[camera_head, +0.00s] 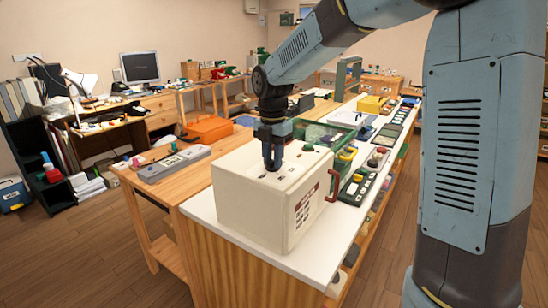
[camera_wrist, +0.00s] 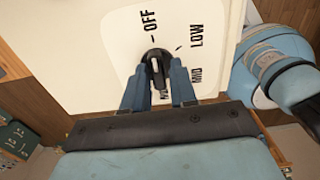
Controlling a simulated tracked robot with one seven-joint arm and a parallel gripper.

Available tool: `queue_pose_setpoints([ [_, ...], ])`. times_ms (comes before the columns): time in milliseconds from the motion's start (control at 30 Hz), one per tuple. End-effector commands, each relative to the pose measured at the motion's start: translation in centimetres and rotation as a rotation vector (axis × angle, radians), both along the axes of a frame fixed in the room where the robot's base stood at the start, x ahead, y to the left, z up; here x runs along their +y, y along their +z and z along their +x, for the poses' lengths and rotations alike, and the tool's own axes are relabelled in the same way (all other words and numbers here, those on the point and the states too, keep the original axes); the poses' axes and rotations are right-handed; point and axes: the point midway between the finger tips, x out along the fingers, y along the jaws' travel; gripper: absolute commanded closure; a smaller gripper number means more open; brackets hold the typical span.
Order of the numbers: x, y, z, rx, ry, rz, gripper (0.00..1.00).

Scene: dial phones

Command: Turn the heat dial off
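The heat dial (camera_wrist: 157,60) is a round black knob on the white top of a box-shaped appliance (camera_head: 270,208). In the wrist view, OFF is printed above the dial, LOW to the upper right and MID to the right; another label below is mostly hidden. My gripper (camera_wrist: 159,72) points down at the dial, with one blue finger on each side of it. I cannot tell whether the fingers press on it. The dial's pointer direction is unclear. In the head view, my gripper (camera_head: 272,166) is at the appliance's top, and its fingers hide the dial.
The appliance stands on a white-topped bench (camera_head: 250,250) and has a red handle (camera_head: 334,186) on its right side. A green crate (camera_head: 346,119) and several control boxes stand behind and right of it. A grey panel (camera_head: 172,163) lies on the wooden table to the left.

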Motion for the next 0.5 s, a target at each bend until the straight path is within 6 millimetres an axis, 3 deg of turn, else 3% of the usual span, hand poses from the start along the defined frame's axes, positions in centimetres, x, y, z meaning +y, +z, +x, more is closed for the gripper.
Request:
queue_pose_setpoints([
  [133,0.1,0.1,0.1,-0.002,0.000,0.001,0.58],
  [500,0.1,1.1,0.2,-0.007,-0.001,0.003,0.58],
])
